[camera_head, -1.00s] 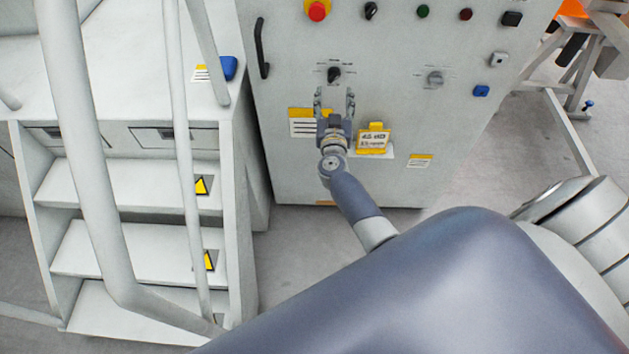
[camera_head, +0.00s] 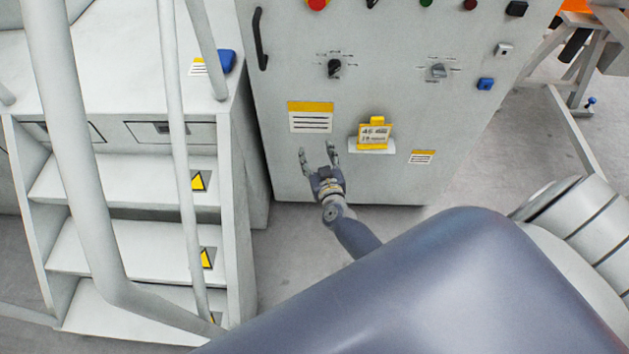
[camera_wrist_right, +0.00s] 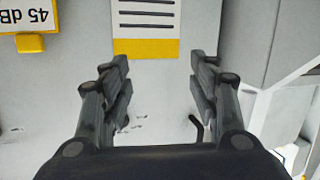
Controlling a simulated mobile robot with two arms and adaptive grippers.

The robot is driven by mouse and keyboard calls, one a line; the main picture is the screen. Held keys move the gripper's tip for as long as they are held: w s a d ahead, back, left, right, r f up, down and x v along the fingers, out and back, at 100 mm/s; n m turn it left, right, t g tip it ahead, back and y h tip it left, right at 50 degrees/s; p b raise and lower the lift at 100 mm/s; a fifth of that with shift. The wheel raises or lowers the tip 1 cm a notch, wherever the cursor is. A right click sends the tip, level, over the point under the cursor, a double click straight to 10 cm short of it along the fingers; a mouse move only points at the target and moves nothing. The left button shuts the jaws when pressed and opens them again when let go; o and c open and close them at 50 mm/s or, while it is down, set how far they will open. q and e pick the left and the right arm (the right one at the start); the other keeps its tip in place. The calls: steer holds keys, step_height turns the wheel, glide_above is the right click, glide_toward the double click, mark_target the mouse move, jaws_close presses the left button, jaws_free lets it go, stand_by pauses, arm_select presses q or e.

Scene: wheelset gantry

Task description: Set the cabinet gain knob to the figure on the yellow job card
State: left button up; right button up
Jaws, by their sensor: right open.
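A grey cabinet (camera_head: 290,90) bears a black rotary knob (camera_head: 334,68) and, to its right, a grey rotary knob (camera_head: 438,71), both with small scale markings. The print is too small to tell which is the gain knob or where each points. The yellow job card (camera_head: 375,133) stands on a small white ledge; in the wrist view the card (camera_wrist_right: 24,18) appears upside down and reads "45 dB". My right gripper (camera_head: 318,150) is open and empty, below the black knob and left of the card; its fingers also show in the wrist view (camera_wrist_right: 158,62). My left gripper is not in view.
A yellow-topped label (camera_head: 310,117) sits on the cabinet just above my right gripper. A black handle (camera_head: 259,40) is on the cabinet's left. Steps with rails (camera_head: 170,120) stand to the left. Buttons line the cabinet top, a red one (camera_head: 317,4) among them.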

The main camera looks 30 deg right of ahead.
steer(key=s+a+f+n+g+y+b, duration=0.1)
steer(key=s+a+f, duration=0.1)
steer(key=f, duration=0.5)
steer(key=s+a+f+n+g+y+b, duration=0.1)
steer(key=s+a+f, duration=0.2)
steer(key=s+f, duration=0.2)
step_height(320, 180, down, 2)
steer(key=shift+s+f+y, duration=0.15)
steer(key=shift+s+y, duration=0.1)
steer(key=shift+y, duration=0.15)
